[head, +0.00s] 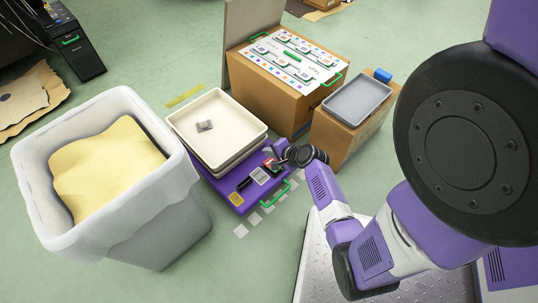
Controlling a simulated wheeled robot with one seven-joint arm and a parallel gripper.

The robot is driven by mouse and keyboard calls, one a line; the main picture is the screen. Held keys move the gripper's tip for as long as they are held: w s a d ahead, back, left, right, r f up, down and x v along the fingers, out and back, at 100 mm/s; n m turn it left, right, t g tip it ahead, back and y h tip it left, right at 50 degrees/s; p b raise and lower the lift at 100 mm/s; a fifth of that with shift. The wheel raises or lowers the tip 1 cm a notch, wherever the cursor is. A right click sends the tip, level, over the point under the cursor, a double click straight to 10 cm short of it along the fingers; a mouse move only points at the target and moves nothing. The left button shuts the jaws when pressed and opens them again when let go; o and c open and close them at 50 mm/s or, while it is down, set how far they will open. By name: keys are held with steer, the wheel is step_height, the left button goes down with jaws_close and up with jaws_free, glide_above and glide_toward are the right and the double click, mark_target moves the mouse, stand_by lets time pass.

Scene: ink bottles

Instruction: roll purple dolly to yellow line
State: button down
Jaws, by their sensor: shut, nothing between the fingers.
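The purple dolly (252,198) is on the green floor in the middle of the head view, with stacked cream trays (240,106) on its far part. Its near part carries small labelled patches and a green handle (276,194) along the near edge. A short yellow line (184,95) lies on the floor just beyond the trays, to the upper left. My gripper (272,163) is over the right end of the dolly's near part, shut and empty. I cannot tell whether it touches the dolly.
A tall white bin (185,225) with yellow contents stands close at left. A cardboard box (262,97) with a printed top and a smaller box with a grey tray (357,99) stand at right. White floor squares (241,231) lie in front. Open floor lies beyond the yellow line.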

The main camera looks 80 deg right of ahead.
mark_target(250, 143)
steer(key=b+x, duration=0.1)
steer(key=x, duration=0.1)
steer(key=r+b+x, duration=0.1)
steer(key=x, duration=0.2)
steer(key=w+b+x, duration=0.1)
steer(key=x, duration=0.2)
steer(key=shift+d+r, duration=0.25)
steer(key=shift+d, duration=0.15)
steer(key=shift+w+d+r, duration=0.1)
steer(key=shift+w+d, duration=0.15)
steer(key=shift+w, duration=0.15)
